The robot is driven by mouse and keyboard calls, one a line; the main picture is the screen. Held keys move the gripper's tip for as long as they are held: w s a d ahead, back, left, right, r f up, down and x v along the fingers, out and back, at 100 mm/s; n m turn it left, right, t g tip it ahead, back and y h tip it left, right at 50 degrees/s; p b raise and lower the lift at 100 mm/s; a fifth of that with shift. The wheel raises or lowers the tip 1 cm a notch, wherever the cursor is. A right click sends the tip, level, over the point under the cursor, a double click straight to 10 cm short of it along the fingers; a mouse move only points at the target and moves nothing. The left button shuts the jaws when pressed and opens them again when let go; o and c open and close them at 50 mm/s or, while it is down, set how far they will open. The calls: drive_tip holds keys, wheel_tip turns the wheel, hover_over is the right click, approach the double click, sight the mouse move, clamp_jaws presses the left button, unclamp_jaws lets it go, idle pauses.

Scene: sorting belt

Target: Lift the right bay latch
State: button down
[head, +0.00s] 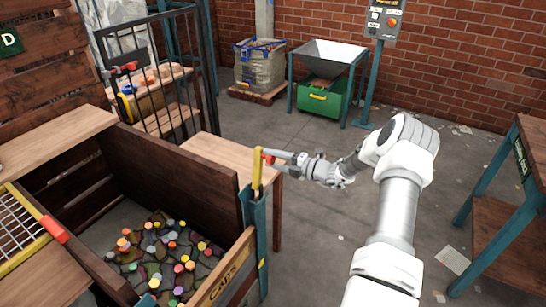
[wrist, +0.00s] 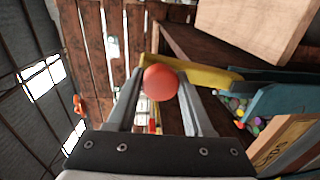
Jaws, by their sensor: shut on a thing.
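The right bay latch is a yellow bar (head: 257,172) with a red round knob (head: 268,159), standing upright at the top of the blue-green post at the bin's front right corner. My gripper (head: 273,158) reaches in from the right and is shut on the red knob. In the wrist view the knob (wrist: 160,83) sits between my two fingertips (wrist: 161,80), with the yellow bar (wrist: 205,76) just behind it. The latch's lower end is partly hidden by the post.
The wooden bin (head: 165,160) holds many coloured caps, behind a front board marked "CAPS" (head: 225,282). A wooden side table (head: 212,155) stands behind the latch. A workbench (head: 500,215) is at far right. Floor between is clear except for paper scraps.

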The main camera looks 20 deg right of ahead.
drive_tip(key=shift+f, duration=0.2)
drive_tip(key=c, duration=0.6)
unclamp_jaws()
drive_tip(key=shift+o, duration=1.3)
drive_tip(key=shift+r, duration=0.1)
drive_tip(key=b+v, duration=0.1)
drive_tip(key=v, duration=1.6)
drive_tip(key=shift+s+d+b, duration=0.15)
drive_tip(key=shift+s+b, duration=0.05)
drive_tip(key=shift+b, duration=0.15)
